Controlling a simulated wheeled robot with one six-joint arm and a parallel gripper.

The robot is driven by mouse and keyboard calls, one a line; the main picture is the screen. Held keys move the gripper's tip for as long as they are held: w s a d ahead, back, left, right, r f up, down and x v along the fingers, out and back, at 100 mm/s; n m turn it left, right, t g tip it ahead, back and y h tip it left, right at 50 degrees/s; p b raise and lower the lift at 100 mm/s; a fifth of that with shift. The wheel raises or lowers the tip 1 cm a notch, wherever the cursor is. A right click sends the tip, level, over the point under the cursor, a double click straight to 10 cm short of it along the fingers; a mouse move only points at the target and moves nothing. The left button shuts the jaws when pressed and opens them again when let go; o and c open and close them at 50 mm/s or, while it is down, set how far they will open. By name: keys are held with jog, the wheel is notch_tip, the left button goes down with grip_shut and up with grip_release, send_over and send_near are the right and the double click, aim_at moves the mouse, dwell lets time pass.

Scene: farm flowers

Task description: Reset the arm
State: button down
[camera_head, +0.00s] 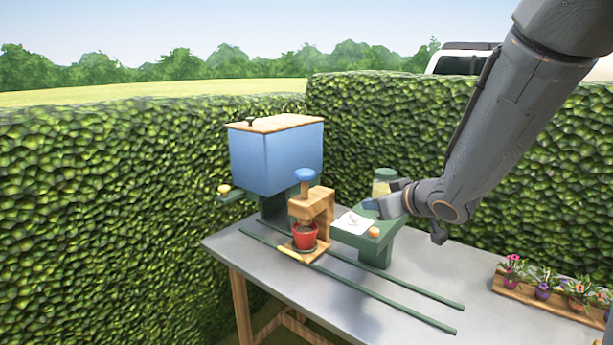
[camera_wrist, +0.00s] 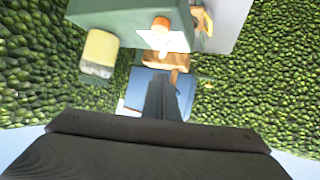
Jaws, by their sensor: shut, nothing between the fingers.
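My arm comes in from the upper right in the head view. My gripper (camera_head: 376,205) is over the small green stand (camera_head: 381,246), close to the white card (camera_head: 353,223) on its top. In the wrist view, which looks upside down, my gripper (camera_wrist: 163,84) shows as one dark narrow shape pointing toward the blue box. Its fingers are together and nothing shows between them. Whether it touches the stand or anything on it cannot be told.
A blue box (camera_head: 277,158) with a wooden lid stands behind a wooden press (camera_head: 319,208) with a blue knob. A red pot (camera_head: 305,236) sits under the press by green rails (camera_head: 385,290). A jar (camera_head: 381,186) is behind my gripper. Potted flowers (camera_head: 543,291) stand right.

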jog(key=s+d+f+m+g+h, duration=0.5)
jog(key=s+f, duration=0.4)
jog(key=s, duration=0.4)
jog(key=s+a+f+g, duration=0.1)
jog(key=s+f+g, duration=0.1)
jog(key=s, duration=0.5)
jog(key=s+a+f+m+g, duration=0.1)
jog(key=s+f+g, duration=0.1)
jog(key=s, duration=0.5)
jog(key=shift+g, duration=0.7)
